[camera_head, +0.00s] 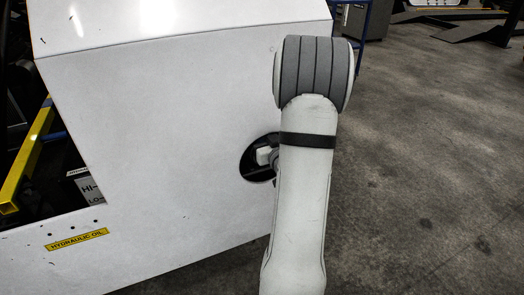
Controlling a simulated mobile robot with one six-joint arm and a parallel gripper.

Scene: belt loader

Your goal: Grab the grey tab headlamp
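A round black fitting (248,163), which looks like the headlamp, is set in the front face of the white loader body. Its right part is hidden behind my arm. A small light grey piece shows at its middle, against the edge of my arm; I cannot tell whether it is the lamp's tab or part of my wrist. My arm stands upright in front of the fitting, with its grey ribbed joint at the top. My gripper's fingers are not visible, so contact with the fitting cannot be seen.
The white loader body (160,130) fills the left and middle. A yellow bar (25,155) and a dark recess lie at its left, above a yellow "HYDRAULIC OIL" label (77,240). The concrete floor (430,170) at right is open. A blue post (364,35) stands behind.

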